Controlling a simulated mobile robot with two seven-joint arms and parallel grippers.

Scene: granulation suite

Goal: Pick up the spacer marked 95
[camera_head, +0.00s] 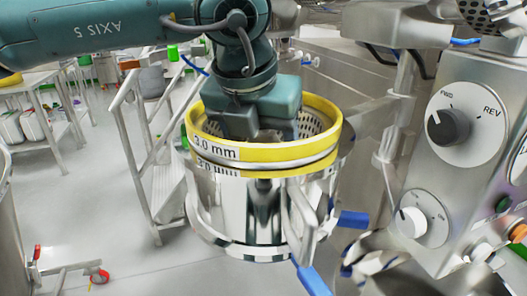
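I see no spacer marked 95 in the head view. A teal arm marked AXIS 5 comes in from the left, and its gripper (264,134) points down into a round screen with a yellow rim (320,155) labelled 3.0 mm. Two teal blocks of this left gripper stand inside the rim; their tips are hidden, so I cannot tell whether they hold anything. The screen sits on or just above a shiny steel cylinder (232,215), which mirrors its label. My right gripper is not in view.
A steel control panel with a REV dial (467,125) and a smaller white dial (424,219) stands close at the right. Blue-handled clamps (313,281) stick out below the cylinder. Metal steps (166,190) stand behind to the left. The floor (90,205) at left is largely clear.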

